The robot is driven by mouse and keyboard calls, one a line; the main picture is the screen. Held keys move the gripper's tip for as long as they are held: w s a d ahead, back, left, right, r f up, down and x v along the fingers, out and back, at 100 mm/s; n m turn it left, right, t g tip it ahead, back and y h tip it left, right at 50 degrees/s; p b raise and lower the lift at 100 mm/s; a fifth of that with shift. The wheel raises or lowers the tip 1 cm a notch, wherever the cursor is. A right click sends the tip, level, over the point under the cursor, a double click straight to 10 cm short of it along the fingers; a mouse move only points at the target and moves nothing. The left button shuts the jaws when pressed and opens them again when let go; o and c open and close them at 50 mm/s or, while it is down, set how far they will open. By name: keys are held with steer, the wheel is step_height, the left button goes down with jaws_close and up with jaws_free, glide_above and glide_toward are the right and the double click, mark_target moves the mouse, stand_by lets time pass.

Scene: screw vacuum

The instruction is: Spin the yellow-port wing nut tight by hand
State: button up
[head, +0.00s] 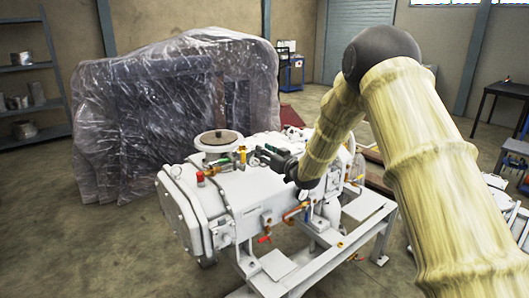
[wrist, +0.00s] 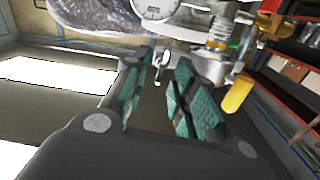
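My gripper (wrist: 162,80) is open in the wrist view, with a clear gap between its teal-padded fingers. In the head view my gripper (head: 258,158) reaches in over the top of the white vacuum machine (head: 255,195). A small yellow fitting (head: 242,155) stands just beyond the fingertips there. In the wrist view a small pale metal piece (wrist: 162,60) shows between and beyond the fingertips; I cannot tell if it is the wing nut. A yellow-banded fitting (wrist: 217,42) and a yellow cylinder (wrist: 237,94) lie to the right of the fingers.
A round gauge (wrist: 155,8) stands close beyond the fingers. A red knob (head: 200,178) and a round flange (head: 218,139) are on the machine's top. A plastic-wrapped crate (head: 150,115) stands behind. Open floor (head: 105,250) lies to the left.

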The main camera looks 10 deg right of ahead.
steer(key=shift+w, duration=0.1)
jaws_close()
